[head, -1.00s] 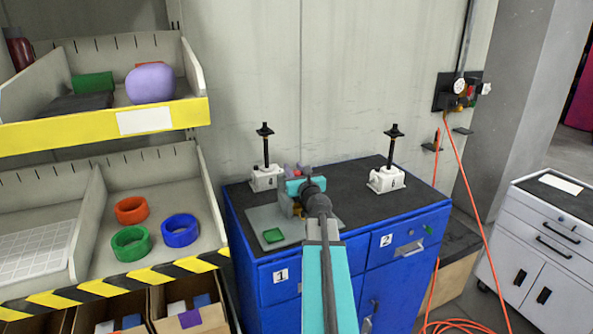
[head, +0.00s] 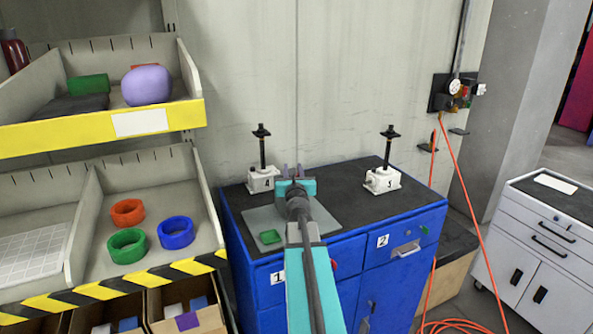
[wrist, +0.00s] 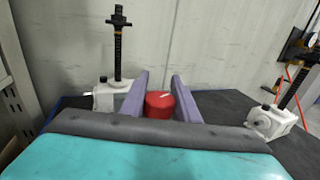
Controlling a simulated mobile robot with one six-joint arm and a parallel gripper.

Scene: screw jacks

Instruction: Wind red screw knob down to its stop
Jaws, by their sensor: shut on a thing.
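The red screw knob (wrist: 159,105) shows in the wrist view as a short red cylinder with a white mark on top. My gripper (wrist: 161,88) has its two purple fingers on either side of the knob and is shut on it. In the head view my gripper (head: 293,170) is over the cabinet top, between two white screw jacks. The knob is hidden there behind my gripper. The left jack (head: 263,180) and the right jack (head: 382,180) each have an upright black threaded rod with a black top piece.
A bin rack (head: 100,122) stands at left. An orange hose (head: 458,200) hangs at right near a white drawer cabinet (head: 535,225).

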